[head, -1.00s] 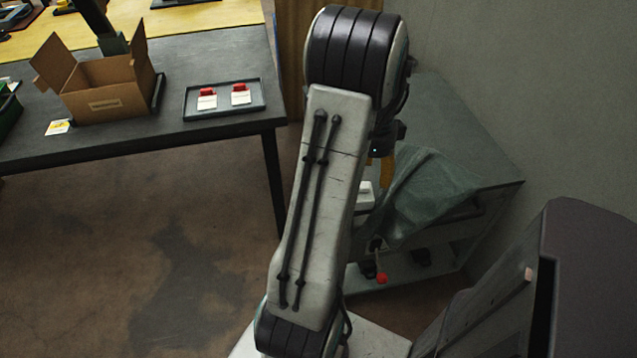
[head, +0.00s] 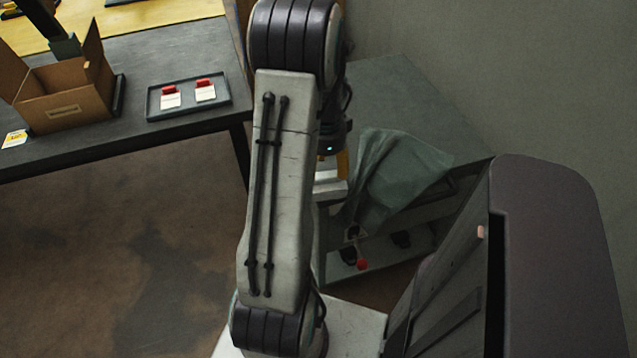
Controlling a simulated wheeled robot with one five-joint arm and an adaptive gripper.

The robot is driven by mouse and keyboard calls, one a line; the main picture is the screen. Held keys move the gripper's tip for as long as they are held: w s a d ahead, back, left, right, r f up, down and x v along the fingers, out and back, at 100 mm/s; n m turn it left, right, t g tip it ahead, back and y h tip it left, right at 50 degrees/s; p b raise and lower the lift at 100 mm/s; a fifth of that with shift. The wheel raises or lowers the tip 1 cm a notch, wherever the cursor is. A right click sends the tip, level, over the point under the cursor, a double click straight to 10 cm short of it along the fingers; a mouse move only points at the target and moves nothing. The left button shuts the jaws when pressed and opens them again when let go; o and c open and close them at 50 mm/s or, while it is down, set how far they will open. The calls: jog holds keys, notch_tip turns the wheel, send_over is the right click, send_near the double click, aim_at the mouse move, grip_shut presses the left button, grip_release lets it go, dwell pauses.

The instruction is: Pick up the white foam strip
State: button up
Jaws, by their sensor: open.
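A white block-like piece (head: 330,187), likely the foam strip, shows just right of my arm link, at the near left edge of the grey cabinet top. Its left part is hidden behind my arm. My gripper (head: 342,163) hangs from the dark wrist right above it and shows only as a sliver of yellow finger. It is open. My arm link covers most of it, so I cannot tell whether the fingers touch the piece or stand around it.
A green cloth (head: 395,175) drapes over the front of the grey cabinet (head: 385,95), close to the right of my gripper. A red knob (head: 362,265) shows below. At left, a dark table holds an open cardboard box (head: 65,100) and a tray (head: 218,108) with red-and-white items.

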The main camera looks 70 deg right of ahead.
jog(key=shift+w+d+f, duration=0.1)
jog(key=shift+f, duration=1.85)
jog(key=shift+o, duration=0.2)
jog(key=c, duration=1)
